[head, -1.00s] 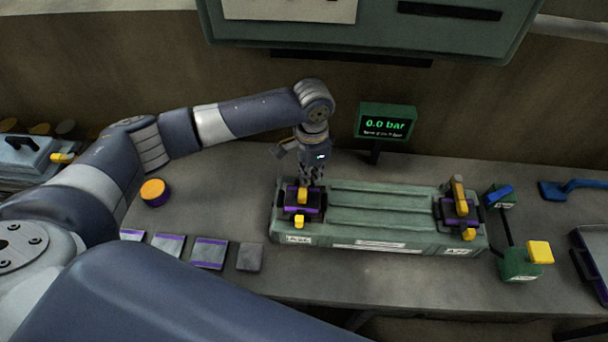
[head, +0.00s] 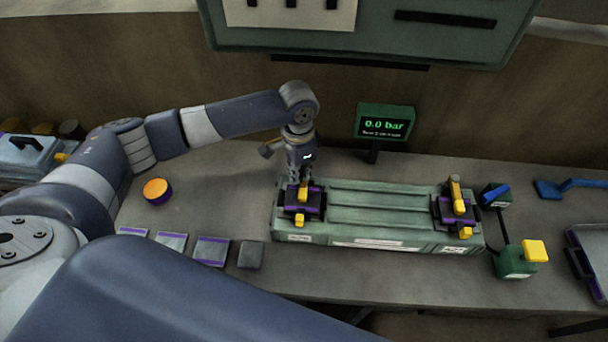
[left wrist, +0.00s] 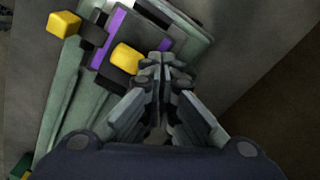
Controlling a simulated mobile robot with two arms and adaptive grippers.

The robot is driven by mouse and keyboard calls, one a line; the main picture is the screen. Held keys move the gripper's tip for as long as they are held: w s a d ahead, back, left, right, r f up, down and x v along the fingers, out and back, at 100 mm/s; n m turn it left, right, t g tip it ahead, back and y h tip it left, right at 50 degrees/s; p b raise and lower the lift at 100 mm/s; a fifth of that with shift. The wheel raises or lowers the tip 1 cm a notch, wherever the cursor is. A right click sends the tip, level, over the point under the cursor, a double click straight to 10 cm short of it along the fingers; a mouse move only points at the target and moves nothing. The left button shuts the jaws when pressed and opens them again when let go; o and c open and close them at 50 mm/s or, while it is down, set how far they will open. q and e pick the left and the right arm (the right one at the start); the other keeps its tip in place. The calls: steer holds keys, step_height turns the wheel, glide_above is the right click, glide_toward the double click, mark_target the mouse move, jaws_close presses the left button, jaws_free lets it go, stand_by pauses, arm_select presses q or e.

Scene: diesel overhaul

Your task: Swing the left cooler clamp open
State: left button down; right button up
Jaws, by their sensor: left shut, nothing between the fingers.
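The green cooler (head: 375,212) lies on the bench. Its left clamp (head: 312,204) is a black and purple block with a yellow handle on top and a yellow knob at its front. The right clamp (head: 455,208) has a yellow handle too. My left gripper (head: 298,180) points down at the back of the left clamp. In the left wrist view the gripper (left wrist: 163,62) is shut and empty, its tips close beside the yellow handle (left wrist: 127,58); whether they touch I cannot tell. My right gripper is not in view.
A display reading 0.0 bar (head: 384,124) stands behind the cooler. A green valve box with a yellow knob (head: 518,262) and a blue lever (head: 496,193) are to the right. An orange-topped puck (head: 157,191) and several flat pads (head: 211,250) lie left.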

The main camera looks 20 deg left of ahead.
arm_select(q)
steer(key=shift+a, duration=0.1)
steer(key=shift+w+a+p, duration=0.1)
steer(key=shift+a+p, duration=0.4)
steer(key=shift+a, duration=0.05)
steer(key=shift+w+a, duration=0.1)
steer(key=shift+a, duration=0.05)
steer(key=shift+w+a, duration=0.15)
steer(key=shift+a, duration=0.15)
steer(key=shift+w+a+p, duration=0.1)
steer(key=shift+a+p, duration=0.15)
steer(key=shift+p, duration=0.05)
steer(key=shift+w+a, duration=0.5)
steer(key=shift+p, duration=0.3)
